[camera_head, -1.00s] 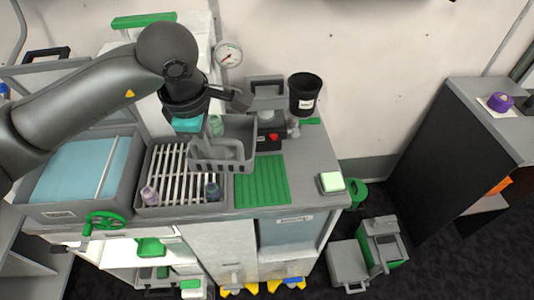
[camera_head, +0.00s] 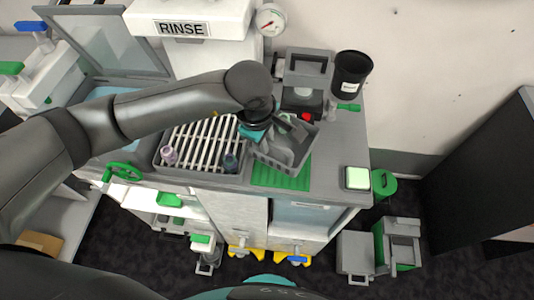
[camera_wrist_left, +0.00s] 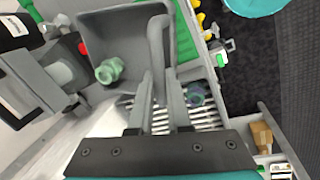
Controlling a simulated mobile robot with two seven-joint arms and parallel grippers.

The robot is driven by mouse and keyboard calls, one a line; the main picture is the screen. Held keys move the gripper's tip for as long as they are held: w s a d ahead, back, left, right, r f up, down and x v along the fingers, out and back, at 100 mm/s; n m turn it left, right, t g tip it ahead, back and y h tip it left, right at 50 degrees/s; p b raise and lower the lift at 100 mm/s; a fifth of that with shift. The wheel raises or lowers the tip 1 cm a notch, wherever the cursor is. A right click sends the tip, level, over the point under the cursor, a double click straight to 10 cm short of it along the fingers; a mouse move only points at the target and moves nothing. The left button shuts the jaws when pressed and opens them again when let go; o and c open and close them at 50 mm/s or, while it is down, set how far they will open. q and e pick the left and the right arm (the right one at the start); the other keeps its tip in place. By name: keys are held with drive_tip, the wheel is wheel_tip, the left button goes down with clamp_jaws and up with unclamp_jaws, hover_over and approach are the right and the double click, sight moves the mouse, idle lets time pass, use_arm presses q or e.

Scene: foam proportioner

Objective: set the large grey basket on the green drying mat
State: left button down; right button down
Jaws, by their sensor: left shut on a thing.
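The large grey basket (camera_head: 287,160) hangs from my left gripper (camera_head: 282,127), above the green drying mat (camera_head: 283,182). It looks tilted and covers the back of the mat; the head view does not show whether its underside touches. In the left wrist view, the gripper (camera_wrist_left: 158,88) is shut on a grey bar of the basket (camera_wrist_left: 100,25), and the green mat shows beyond it (camera_wrist_left: 186,42). A pale green fitting (camera_wrist_left: 110,70) appears inside the basket. My right gripper is out of view.
A slatted rack (camera_head: 205,143) with small bottles stands left of the mat. A black cup (camera_head: 350,74) and a grey device (camera_head: 303,75) stand behind. A pale green block (camera_head: 357,178) is at the right counter edge.

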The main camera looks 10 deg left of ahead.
sight(267, 157)
use_arm(q)
drive_tip(key=x, duration=0.2)
drive_tip(key=s+x, duration=0.1)
drive_tip(key=x, duration=0.3)
drive_tip(key=shift+a+f, duration=0.25)
drive_tip(key=shift+f, duration=0.1)
drive_tip(key=c, duration=0.9)
unclamp_jaws()
drive_tip(key=shift+o, duration=0.2)
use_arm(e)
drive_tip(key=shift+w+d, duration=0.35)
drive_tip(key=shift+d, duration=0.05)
use_arm(q)
drive_tip(key=v, duration=1.2)
drive_tip(key=shift+s, duration=0.15)
